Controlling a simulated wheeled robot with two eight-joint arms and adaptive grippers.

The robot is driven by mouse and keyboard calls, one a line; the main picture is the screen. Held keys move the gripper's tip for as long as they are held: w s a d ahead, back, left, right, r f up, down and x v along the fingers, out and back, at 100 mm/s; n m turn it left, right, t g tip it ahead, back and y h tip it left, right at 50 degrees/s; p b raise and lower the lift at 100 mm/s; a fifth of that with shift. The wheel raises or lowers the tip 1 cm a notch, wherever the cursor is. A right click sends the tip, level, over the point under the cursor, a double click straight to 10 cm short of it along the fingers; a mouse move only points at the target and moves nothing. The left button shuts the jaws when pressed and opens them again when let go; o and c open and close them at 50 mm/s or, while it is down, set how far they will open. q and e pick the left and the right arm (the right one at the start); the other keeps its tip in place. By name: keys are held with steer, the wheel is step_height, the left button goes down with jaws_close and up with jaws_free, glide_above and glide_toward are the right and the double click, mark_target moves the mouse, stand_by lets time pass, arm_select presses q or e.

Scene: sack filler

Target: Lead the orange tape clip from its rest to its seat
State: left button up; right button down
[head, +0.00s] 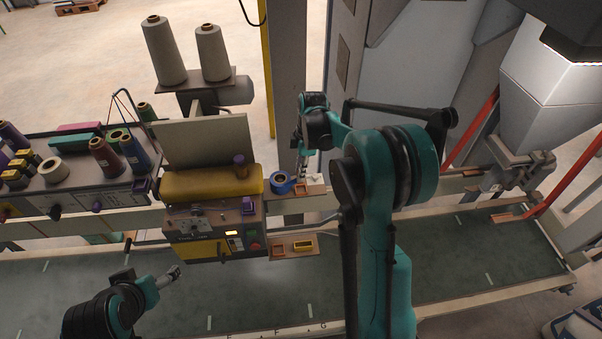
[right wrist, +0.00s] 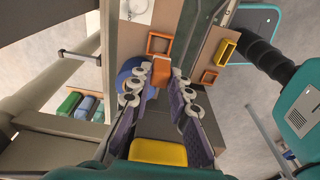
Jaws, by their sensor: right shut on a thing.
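The orange tape clip (right wrist: 161,73) shows in the right wrist view between the fingertips of my right gripper (right wrist: 160,88), which is shut on it. In the head view my right gripper (head: 301,164) is above the small upper shelf, and the clip cannot be made out. A blue tape roll (head: 281,182) lies beside the gripper; it also shows in the right wrist view (right wrist: 126,72), partly hidden by a finger. An empty orange square frame (right wrist: 159,43) lies just beyond the clip. My left gripper (head: 174,273) is over the green belt, away from the clip; its jaw opening is unclear.
A lower shelf holds another orange frame (head: 278,251) and a yellow frame (head: 303,246). The machine with a yellow cover (head: 212,184) stands left of the shelves. Thread cones (head: 163,50) rise behind it. The green belt (head: 470,255) is clear at right.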

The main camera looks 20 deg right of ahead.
steer(key=shift+s+a, duration=0.35)
steer(key=shift+s+a+p, duration=0.55)
steer(key=shift+s+a, duration=2.25)
steer(key=shift+a, duration=0.15)
steer(key=shift+s+a+f+b, duration=1.1)
steer(key=shift+f+b, duration=0.75)
steer(key=shift+f, duration=0.7)
steer(key=shift+s+a+f+b, duration=1.1)
steer(key=shift+f+b, duration=0.7)
steer(key=shift+f, duration=0.75)
steer(key=shift+s+a+f+b, duration=1.1)
steer(key=shift+f+b, duration=0.75)
steer(key=shift+f, duration=0.7)
steer(key=shift+w+a, duration=0.1)
steer(key=c, duration=1.3)
jaws_free()
steer(key=shift+c, duration=0.2)
